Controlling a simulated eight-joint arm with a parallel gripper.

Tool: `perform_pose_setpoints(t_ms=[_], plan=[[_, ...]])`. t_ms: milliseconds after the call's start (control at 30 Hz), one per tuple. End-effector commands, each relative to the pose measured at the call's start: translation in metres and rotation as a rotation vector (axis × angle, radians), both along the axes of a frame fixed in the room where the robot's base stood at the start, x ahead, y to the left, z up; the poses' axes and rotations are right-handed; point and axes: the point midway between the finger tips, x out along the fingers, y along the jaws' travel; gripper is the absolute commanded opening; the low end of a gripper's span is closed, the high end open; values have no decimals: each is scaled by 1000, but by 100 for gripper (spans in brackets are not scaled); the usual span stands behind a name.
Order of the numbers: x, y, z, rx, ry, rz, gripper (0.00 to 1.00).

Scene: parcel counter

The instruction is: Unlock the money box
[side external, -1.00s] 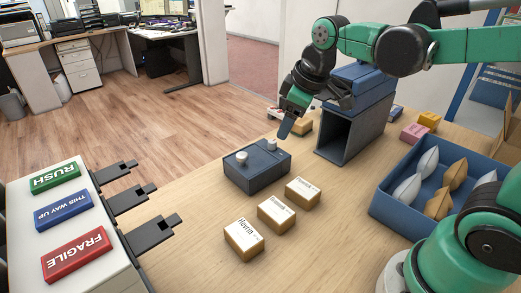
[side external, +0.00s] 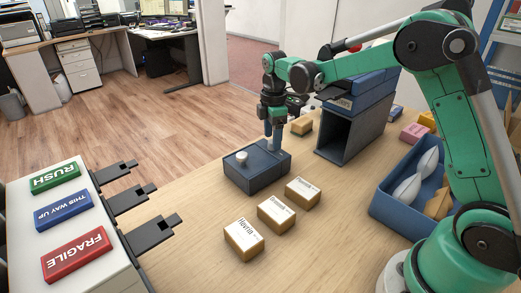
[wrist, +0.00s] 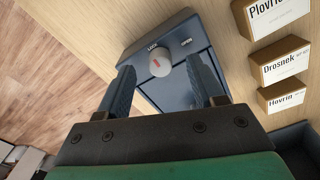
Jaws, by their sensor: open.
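The money box (side external: 252,175) is a dark blue-grey box on the counter, with a white knob (side external: 241,158) at its left end. My gripper (side external: 272,143) points down over its right end, open and empty. My open fingers (wrist: 160,72) stand on either side of the dial, with a visible gap on each side.
Several small labelled parcels (side external: 276,214) lie in front of the box. A blue bin (side external: 385,205) holds pouches. A white unit (side external: 95,262) with RUSH, THIS WAY UP and FRAGILE blocks stands left.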

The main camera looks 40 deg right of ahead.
Motion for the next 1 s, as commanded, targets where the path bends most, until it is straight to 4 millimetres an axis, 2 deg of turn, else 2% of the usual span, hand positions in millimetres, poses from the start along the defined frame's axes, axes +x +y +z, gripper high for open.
perform_pose_setpoints(t_ms=[133, 367, 467, 500, 600, 1000], plan=[[0, 0, -10, 0, -1, -1, 61], [0, 0, -11, 0, -1, -1, 61], [0, 0, -11, 0, -1, -1, 35], [0, 0, -11, 0, -1, -1, 24], [0, 0, -11, 0, -1, -1, 0], [0, 0, -10, 0, -1, -51, 0]])
